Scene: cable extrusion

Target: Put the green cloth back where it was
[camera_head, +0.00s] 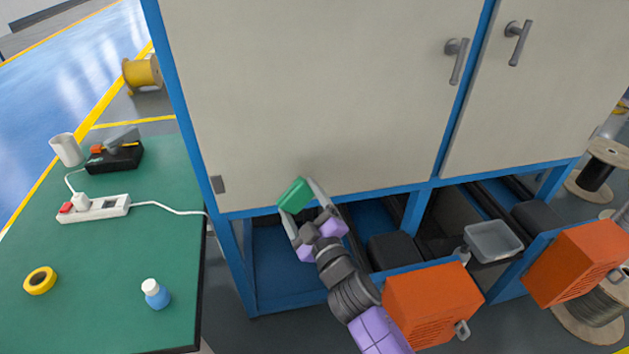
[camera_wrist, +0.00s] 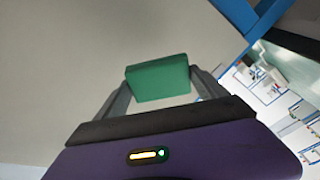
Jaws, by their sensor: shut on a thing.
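The green cloth (camera_head: 295,194) is a small folded green block. My gripper (camera_head: 301,205) is shut on it and holds it in the air in front of the lower part of the beige cabinet door (camera_head: 310,90). In the wrist view the cloth (camera_wrist: 158,78) sits between the two grey fingers of my gripper (camera_wrist: 160,88), with the pale door behind it. I cannot tell how far the cloth is from the door.
A green table (camera_head: 110,260) at left holds a blue bottle (camera_head: 155,294), yellow tape (camera_head: 40,281), a power strip (camera_head: 95,208) and a white cup (camera_head: 66,150).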

